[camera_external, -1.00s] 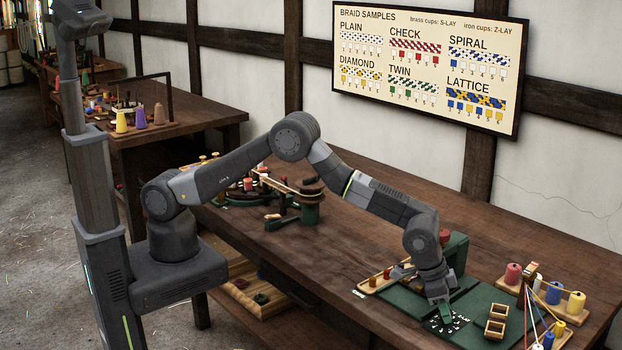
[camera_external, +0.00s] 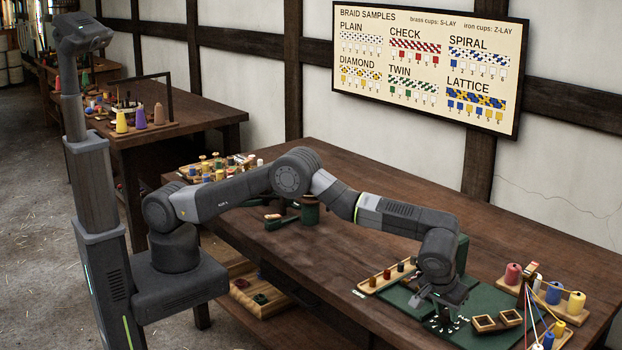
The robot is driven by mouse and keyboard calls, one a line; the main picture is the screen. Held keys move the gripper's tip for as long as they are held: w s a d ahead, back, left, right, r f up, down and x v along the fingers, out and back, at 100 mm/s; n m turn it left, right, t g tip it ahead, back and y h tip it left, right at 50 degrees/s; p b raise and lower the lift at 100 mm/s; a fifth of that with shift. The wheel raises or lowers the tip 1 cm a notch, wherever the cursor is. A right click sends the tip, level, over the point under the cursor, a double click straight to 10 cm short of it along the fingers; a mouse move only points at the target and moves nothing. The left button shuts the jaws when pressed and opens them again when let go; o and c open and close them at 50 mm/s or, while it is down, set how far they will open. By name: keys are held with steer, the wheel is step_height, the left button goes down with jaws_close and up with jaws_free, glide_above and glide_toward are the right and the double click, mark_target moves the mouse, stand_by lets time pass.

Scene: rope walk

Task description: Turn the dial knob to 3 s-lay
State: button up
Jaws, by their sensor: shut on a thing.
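My gripper (camera_external: 446,316) points down at the front of the green board (camera_external: 487,299) on the workbench, amid white dial markings (camera_external: 462,321). It is shut on the dial knob, which my fingers and wrist mostly hide. The markings are too small to read, so I cannot tell which setting the knob points to.
A wooden tray (camera_external: 372,290) with small spools is at left. A spool rack (camera_external: 577,317) with cords stands at right.

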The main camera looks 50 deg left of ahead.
steer(key=n+p, duration=0.1)
steer(key=n+y+p, duration=0.1)
steer(key=n, duration=0.1)
steer(key=shift+d+r, duration=0.15)
steer(key=shift+r, duration=0.1)
steer(key=shift+f+n+g+y+p, duration=0.15)
steer(key=shift+n+g+y+p, duration=0.15)
steer(key=shift+n+p, duration=0.65)
steer(key=shift+f, duration=0.1)
steer(key=o, duration=1)
steer(key=shift+c, duration=0.2)
steer(key=shift+p, duration=0.35)
